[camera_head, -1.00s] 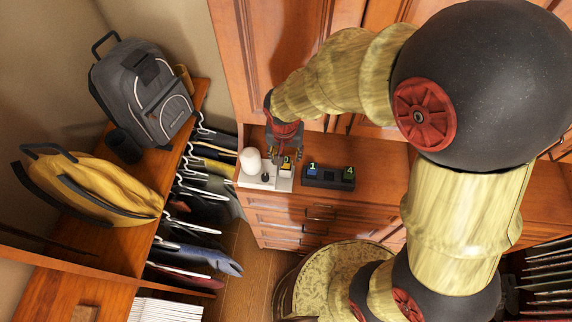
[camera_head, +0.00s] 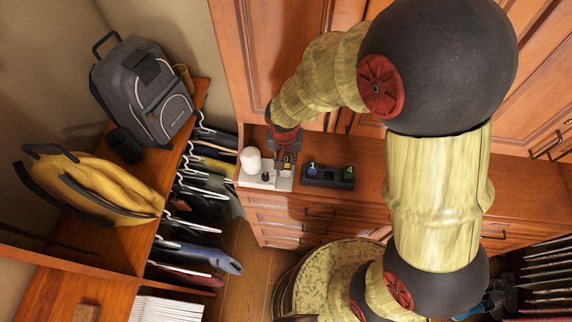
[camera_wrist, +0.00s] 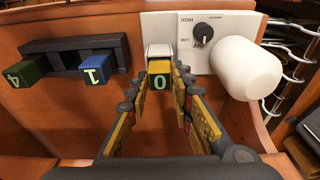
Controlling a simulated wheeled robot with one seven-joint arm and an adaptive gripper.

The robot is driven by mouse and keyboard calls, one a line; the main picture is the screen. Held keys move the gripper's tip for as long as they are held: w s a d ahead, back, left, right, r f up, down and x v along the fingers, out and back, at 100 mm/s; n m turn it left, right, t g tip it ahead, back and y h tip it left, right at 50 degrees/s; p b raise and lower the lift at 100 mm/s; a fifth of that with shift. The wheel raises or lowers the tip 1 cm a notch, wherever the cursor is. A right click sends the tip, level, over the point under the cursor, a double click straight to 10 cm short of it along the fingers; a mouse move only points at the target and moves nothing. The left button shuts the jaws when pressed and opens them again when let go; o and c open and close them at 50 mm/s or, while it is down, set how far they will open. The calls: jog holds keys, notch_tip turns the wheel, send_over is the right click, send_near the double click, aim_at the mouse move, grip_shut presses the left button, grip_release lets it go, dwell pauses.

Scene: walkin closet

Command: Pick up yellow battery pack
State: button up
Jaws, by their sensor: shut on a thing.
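The yellow battery pack (camera_wrist: 159,84) is a small block marked 0. In the wrist view it sits at the front of a white slot on the white device (camera_wrist: 170,24). My gripper (camera_wrist: 159,80) has a finger on each side of the pack and is shut on it. In the head view my gripper (camera_head: 287,155) is over the right part of the white device (camera_head: 256,182) and mostly hides the pack. I cannot tell whether the pack is still seated in the slot.
A black holder (camera_head: 317,181) beside the device carries a blue pack (camera_wrist: 96,69) marked 1 and a green pack (camera_wrist: 24,73) marked 4. A white rounded object (camera_wrist: 245,68) and a knob (camera_wrist: 203,31) are on the device. Hanging clothes (camera_head: 205,205) are to the left.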

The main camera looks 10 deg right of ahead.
grip_shut()
jog(key=shift+r, duration=0.15)
dwell(0.4)
